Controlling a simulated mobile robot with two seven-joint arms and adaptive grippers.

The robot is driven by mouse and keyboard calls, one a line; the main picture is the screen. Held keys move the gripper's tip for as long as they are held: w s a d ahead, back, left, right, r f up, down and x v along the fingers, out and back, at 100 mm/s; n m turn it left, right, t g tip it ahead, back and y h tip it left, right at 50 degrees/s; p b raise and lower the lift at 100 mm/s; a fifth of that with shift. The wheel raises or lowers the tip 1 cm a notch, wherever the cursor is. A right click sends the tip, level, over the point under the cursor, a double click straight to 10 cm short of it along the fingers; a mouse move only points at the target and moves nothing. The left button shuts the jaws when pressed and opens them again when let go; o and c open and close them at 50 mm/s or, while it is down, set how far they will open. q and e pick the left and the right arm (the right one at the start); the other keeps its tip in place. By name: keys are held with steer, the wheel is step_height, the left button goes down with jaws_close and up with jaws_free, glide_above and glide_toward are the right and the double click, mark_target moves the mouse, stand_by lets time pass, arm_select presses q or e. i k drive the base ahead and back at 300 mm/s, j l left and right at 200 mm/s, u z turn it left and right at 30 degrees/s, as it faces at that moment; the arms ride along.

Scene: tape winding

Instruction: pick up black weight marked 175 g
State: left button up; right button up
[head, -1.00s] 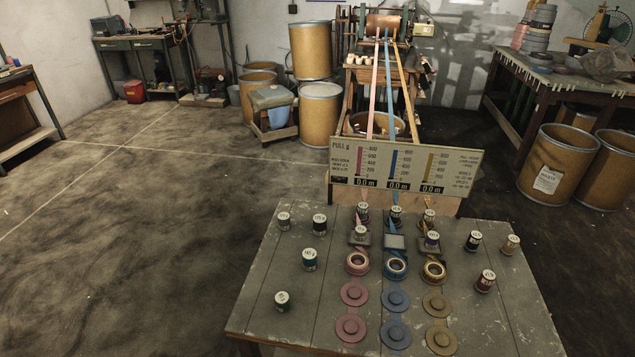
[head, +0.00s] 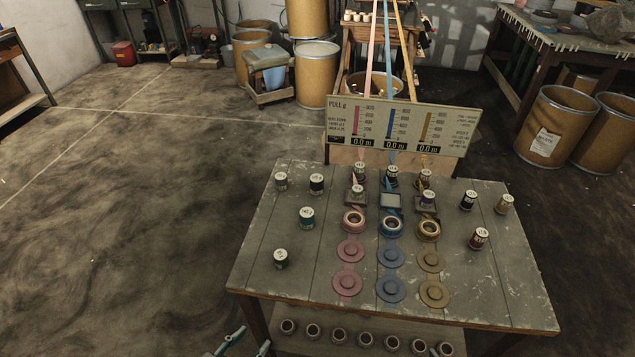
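A black weight (head: 317,185) with a white top stands upright at the back left of the table, between a grey weight and the pink lane. Its marking is too small to read for certain. Another dark weight (head: 391,178) stands at the back of the blue lane, its marking also unclear. My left gripper (head: 246,345) shows at the bottom edge, with two fingers apart and nothing between them. It is low, in front of the table's front left corner and well away from the weights. My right gripper is not in view.
A gauge board (head: 400,128) stands behind. Several cups (head: 338,337) line a lower shelf. The table's left strip is mostly bare.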

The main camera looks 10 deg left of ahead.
mark_target(316, 180)
steer(key=j+u, duration=0.15)
steer(key=j, duration=0.6)
steer(key=j+u, duration=0.1)
steer(key=j, duration=0.65)
steer(key=i+j+u, duration=0.15)
steer(key=j, duration=0.6)
steer(key=i+l, duration=0.1)
steer(key=l, duration=0.25)
steer(key=i+l, duration=0.1)
steer(key=l, duration=0.2)
